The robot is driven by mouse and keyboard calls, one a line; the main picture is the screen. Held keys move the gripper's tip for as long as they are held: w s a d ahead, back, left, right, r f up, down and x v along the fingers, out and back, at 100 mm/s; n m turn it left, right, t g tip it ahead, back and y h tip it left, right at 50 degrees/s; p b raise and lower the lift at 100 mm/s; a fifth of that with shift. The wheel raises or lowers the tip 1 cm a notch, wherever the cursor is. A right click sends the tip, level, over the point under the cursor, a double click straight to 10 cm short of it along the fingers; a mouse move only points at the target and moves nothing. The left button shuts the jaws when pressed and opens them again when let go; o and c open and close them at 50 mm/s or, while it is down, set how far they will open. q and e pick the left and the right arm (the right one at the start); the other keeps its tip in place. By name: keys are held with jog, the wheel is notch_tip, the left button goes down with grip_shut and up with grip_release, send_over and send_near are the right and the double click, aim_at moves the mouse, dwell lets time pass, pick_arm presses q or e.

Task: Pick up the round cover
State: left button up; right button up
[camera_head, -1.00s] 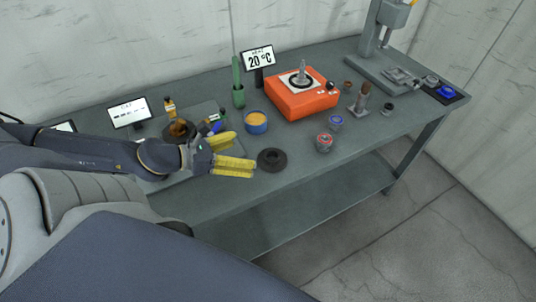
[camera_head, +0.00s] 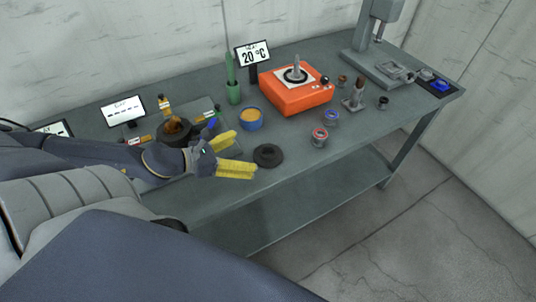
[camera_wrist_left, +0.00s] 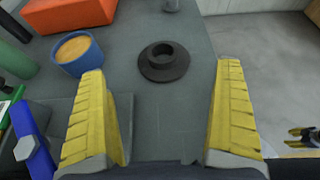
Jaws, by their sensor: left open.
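The round cover (camera_head: 268,155) is a black disc with a raised hollow collar. It lies flat on the bench near the front edge, and it also shows in the left wrist view (camera_wrist_left: 163,67). My left gripper (camera_head: 245,156) has yellow ribbed fingers spread wide and empty. It is just left of the cover, apart from it. In the left wrist view the cover lies beyond the fingertips (camera_wrist_left: 167,75), in line with the gap between them. A small yellow-tipped shape at the right edge of that view may be my right gripper (camera_wrist_left: 300,138); its jaws are too small to judge.
A blue bowl with orange contents (camera_head: 250,119) and an orange device (camera_head: 296,98) stand behind the cover. Small red-topped (camera_head: 319,138) and blue-topped (camera_head: 331,119) containers stand to its right. A dark round part (camera_head: 175,132) is behind my left wrist. Bench around the cover is clear.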

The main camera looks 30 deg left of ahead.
aim_at(274, 150)
pick_arm(q)
jog(key=shift+x, duration=2)
jog(key=shift+w+d, duration=0.1)
jog(key=shift+w, duration=0.05)
jog(key=shift+x, duration=2.5)
jog(key=shift+d+f, duration=0.1)
jog(key=c, duration=1.4)
